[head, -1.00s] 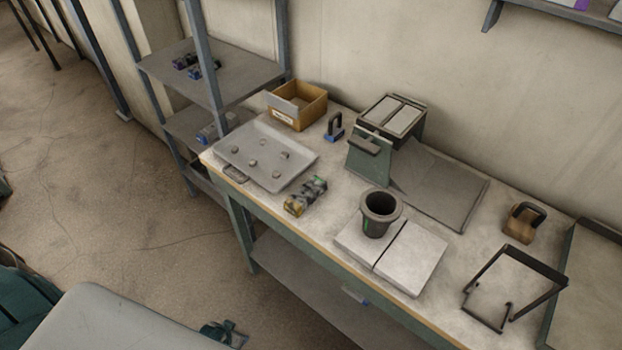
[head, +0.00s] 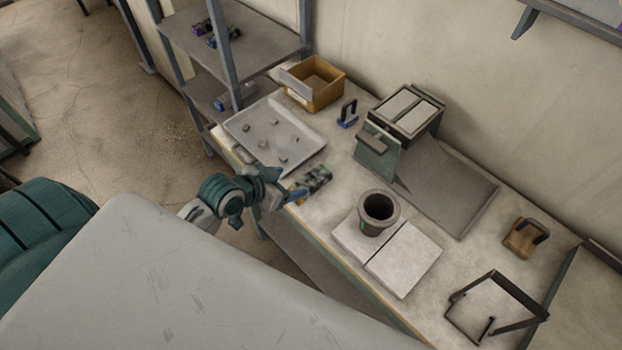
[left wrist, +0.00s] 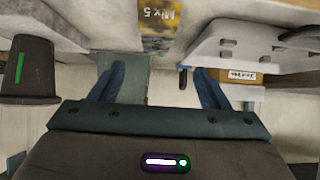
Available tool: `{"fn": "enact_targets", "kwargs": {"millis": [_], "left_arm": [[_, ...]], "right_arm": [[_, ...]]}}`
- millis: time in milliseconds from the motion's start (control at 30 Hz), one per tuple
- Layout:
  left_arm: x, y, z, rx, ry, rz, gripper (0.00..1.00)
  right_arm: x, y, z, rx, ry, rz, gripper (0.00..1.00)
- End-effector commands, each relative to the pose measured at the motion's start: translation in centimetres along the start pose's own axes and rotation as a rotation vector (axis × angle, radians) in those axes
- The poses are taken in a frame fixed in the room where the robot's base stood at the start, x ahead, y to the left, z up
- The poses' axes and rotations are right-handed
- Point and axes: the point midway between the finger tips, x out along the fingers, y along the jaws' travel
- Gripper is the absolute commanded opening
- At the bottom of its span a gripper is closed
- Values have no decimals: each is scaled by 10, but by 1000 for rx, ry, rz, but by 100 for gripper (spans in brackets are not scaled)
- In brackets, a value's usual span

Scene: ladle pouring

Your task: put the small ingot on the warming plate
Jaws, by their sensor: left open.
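Several small grey lumps (head: 275,122) lie apart on a pale tray (head: 308,140) at the back left of the bench; I cannot tell which is the small ingot. Two pale square slabs lie side by side near the front edge; the right one (head: 404,264) is bare and looks like the warming plate. A dark crucible (head: 378,212) stands on the left slab (head: 350,240). My right gripper is out of view.
The block, marked "Mix 5", also shows in the left wrist view (left wrist: 160,42). A cardboard bin (head: 325,94), a dark-handled blue tool (head: 347,114) and a green stand (head: 378,155) stand behind. A dark wire frame (head: 500,292) and brown handled block (head: 522,240) stand right.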

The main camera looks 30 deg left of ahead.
Motion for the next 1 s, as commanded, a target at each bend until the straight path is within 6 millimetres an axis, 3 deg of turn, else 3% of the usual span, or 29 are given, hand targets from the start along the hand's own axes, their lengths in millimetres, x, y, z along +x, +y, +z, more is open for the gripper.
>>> {"fn": "enact_targets", "kwargs": {"millis": [200,467,733,1000], "left_arm": [[32,1,-2,-6,2,0,70],[50,2,-1,-4,-1,1,70],[84,4,3,-6,-1,1,70],[96,4,5,-2,-1,0,70]], "right_arm": [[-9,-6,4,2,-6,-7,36],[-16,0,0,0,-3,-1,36],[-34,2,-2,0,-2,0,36],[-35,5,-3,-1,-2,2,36]]}}
